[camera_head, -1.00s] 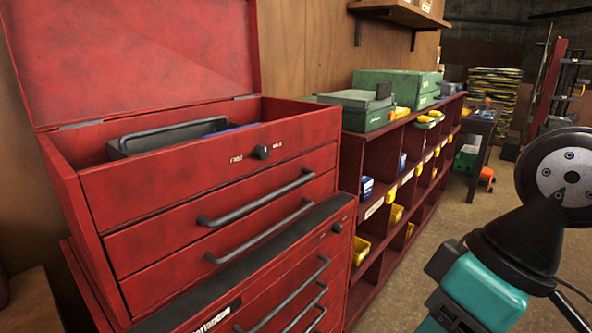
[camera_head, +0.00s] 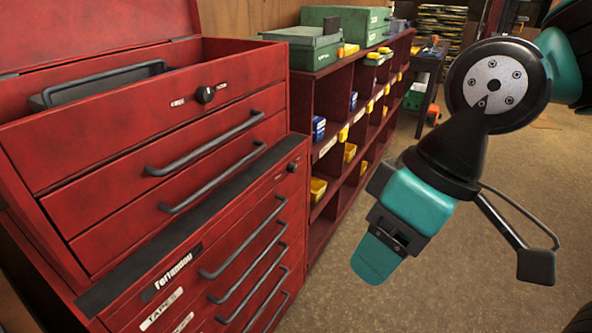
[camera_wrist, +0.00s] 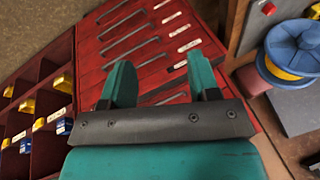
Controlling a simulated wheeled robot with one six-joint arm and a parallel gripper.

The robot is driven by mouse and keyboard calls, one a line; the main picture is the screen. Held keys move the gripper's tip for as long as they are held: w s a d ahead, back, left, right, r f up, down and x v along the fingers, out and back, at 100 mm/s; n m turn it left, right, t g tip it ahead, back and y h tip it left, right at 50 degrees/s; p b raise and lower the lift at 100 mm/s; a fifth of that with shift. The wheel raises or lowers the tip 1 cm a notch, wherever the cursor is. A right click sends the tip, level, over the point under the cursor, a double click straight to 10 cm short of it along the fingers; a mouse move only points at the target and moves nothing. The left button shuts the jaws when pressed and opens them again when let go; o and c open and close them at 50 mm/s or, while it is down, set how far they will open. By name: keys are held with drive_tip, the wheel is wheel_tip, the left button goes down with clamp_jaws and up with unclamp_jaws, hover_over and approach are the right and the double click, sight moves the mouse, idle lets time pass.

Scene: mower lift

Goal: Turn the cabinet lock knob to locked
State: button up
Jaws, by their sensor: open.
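The red tool cabinet (camera_head: 120,140) stands at left in the head view, its lid raised. A black lock knob (camera_head: 205,95) sits on the front of its top section, with small white lettering on both sides. I cannot read the lettering or tell the knob's setting. My gripper (camera_head: 376,258) is right of the cabinet and apart from it, in front of the shelf. In the wrist view, my gripper (camera_wrist: 162,82) has two teal fingers spread with nothing between them. The cabinet's drawer fronts (camera_wrist: 130,45) lie beyond them. I cannot make out the knob there.
A second small knob (camera_head: 291,167) is on the lower cabinet section. Drawer handles (camera_head: 205,145) stick out from the front. A red shelf (camera_head: 330,125) with yellow and blue bins stands alongside. A blue spool (camera_wrist: 295,48) is at right in the wrist view. Floor at right is open.

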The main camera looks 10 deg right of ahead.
drive_tip(key=w+a+f+n+t+y+b, duration=0.1)
drive_tip(key=w+a+f+n+y+b, duration=0.15)
drive_tip(key=w+f+b, duration=0.5)
drive_tip(key=n+t+y+b, duration=0.65)
drive_tip(key=t+b, duration=0.55)
drive_tip(key=b, duration=0.5)
approach(296, 169)
drive_tip(key=shift+h, duration=0.3)
drive_tip(key=p+x, duration=0.1)
drive_tip(key=x, duration=0.8)
drive_tip(key=shift+s+a+r+p, duration=0.15)
drive_tip(key=shift+a+r+p, duration=0.05)
drive_tip(key=shift+a+p, duration=0.1)
drive_tip(key=shift+d, duration=0.1)
drive_tip(key=shift+c, duration=0.5)
drive_tip(key=c, duration=0.8)
drive_tip(key=shift+c, duration=0.2)
